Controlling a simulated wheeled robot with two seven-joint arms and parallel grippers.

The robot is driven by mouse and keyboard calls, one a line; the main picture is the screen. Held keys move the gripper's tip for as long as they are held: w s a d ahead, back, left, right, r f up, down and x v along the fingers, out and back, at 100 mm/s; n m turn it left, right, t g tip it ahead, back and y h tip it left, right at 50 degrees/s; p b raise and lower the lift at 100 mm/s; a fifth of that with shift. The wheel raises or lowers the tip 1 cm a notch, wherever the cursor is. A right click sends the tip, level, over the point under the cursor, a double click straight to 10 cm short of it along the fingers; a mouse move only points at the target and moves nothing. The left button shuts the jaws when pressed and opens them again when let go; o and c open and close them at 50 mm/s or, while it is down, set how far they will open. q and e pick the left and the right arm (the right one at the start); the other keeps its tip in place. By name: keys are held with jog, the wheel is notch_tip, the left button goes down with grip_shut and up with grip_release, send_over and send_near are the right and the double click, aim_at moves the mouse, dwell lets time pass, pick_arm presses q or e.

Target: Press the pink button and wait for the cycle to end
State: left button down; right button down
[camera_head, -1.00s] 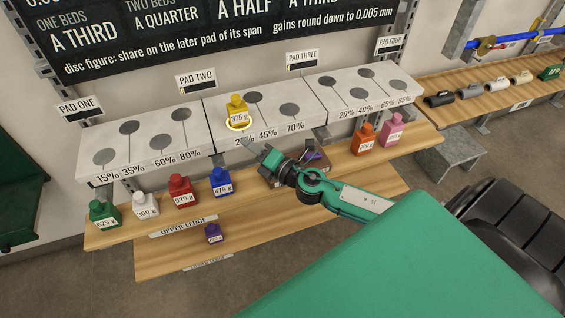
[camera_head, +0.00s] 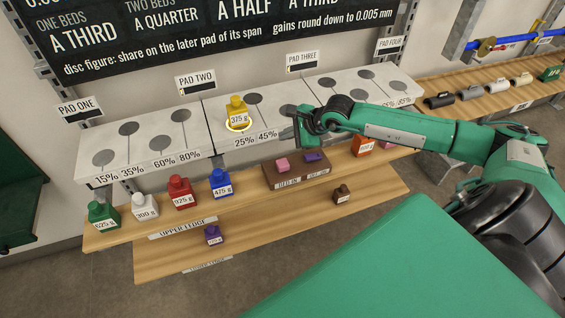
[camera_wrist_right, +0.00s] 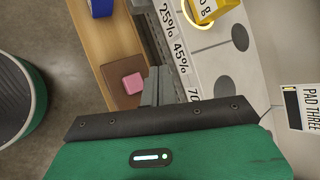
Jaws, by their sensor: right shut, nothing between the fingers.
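The pink button (camera_head: 283,164) sits on top of a brown box (camera_head: 296,178) on the upper ledge. A smaller purple piece (camera_head: 314,156) is on the same box, to the right. The pink button also shows in the right wrist view (camera_wrist_right: 132,83), just left of the fingertips. My right gripper (camera_head: 290,119) is shut and empty, above and a little behind the button in the head view, in front of the pads and apart from the button. Its fingers show in the right wrist view (camera_wrist_right: 156,86). My left gripper is out of view.
A yellow 375 g weight (camera_head: 236,108) stands on the white pads inside a glowing ring. Green (camera_head: 104,217), white, red and blue (camera_head: 221,184) weights line the ledge on the left. An orange weight (camera_head: 364,145) stands right, under my arm. Purple and brown (camera_head: 341,195) weights are below.

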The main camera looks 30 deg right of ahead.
jog(key=shift+f, duration=0.1)
jog(key=b, duration=0.3)
send_over(286, 164)
notch_tip(286, 164, down, 7)
jog(key=shift+f, duration=0.1)
jog(key=shift+f+b, duration=0.65)
jog(key=shift+f, duration=0.1)
dwell(1.4)
jog(key=shift+f+b, duration=0.4)
jog(key=shift+b, duration=0.2)
jog(key=shift+f+b, duration=0.55)
jog(key=shift+b, duration=0.1)
dwell(0.5)
dwell(0.4)
jog(key=shift+r+p, duration=0.35)
jog(key=shift+r, duration=0.65)
jog(key=shift+r, duration=0.1)
